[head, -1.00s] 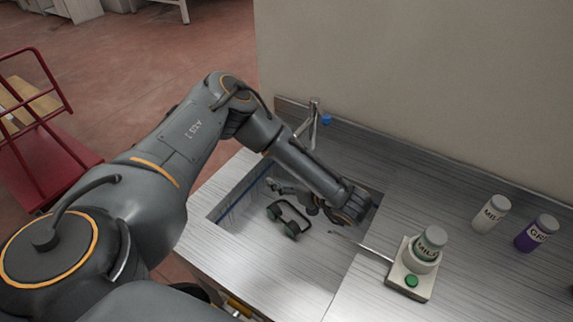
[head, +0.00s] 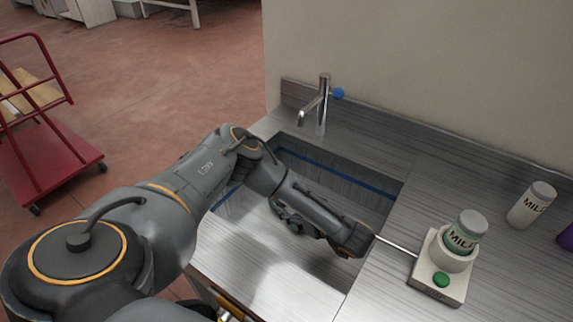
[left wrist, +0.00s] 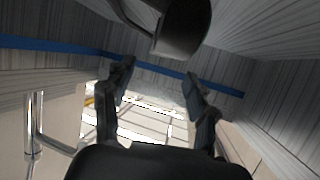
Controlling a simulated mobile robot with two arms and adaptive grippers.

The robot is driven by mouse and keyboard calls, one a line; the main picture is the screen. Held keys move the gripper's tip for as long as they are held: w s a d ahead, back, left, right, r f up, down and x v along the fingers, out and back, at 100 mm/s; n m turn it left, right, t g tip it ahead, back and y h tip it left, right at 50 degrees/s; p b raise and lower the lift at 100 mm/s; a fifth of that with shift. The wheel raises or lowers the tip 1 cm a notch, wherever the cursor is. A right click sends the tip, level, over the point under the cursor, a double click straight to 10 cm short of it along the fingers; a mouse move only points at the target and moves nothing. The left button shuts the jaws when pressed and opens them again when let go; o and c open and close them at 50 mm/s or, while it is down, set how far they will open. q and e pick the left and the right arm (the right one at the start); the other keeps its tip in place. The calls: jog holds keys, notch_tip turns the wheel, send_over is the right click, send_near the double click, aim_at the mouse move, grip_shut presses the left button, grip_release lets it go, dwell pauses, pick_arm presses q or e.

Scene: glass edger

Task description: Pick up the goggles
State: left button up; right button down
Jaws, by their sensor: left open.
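The dark goggles show in part at the top of the left wrist view (left wrist: 182,25), close to the camera and cut by the frame edge. In the head view they are mostly or wholly hidden behind my left arm, inside the sink (head: 365,175). My left gripper (left wrist: 158,70) is open, its two fingers apart with nothing between them. It is low inside the sink, beside the goggles, and I cannot tell whether it touches them. In the head view, dark parts under my forearm could be fingers or goggles. My right gripper is not in view.
A metal faucet (head: 322,105) stands behind the sink. To the right, a white device (head: 452,288) with a green button holds a milk bottle (head: 465,232). Another milk bottle (head: 530,206) and a purple one (head: 567,238) stand farther right. A red cart (head: 50,170) is at left.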

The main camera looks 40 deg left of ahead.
pick_arm(q)
jog(key=shift+w+a+f+b, duration=0.1)
jog(key=shift+a+f+b, duration=0.25)
jog(key=shift+a+f, duration=0.25)
jog(key=shift+w+a+f, duration=0.1)
jog(key=shift+a, duration=0.45)
jog(key=b+x, duration=0.3)
jog(key=x, duration=0.1)
jog(key=shift+b, duration=0.3)
jog(key=shift+a+f, duration=0.1)
jog(key=shift+a, duration=0.4)
grip_shut()
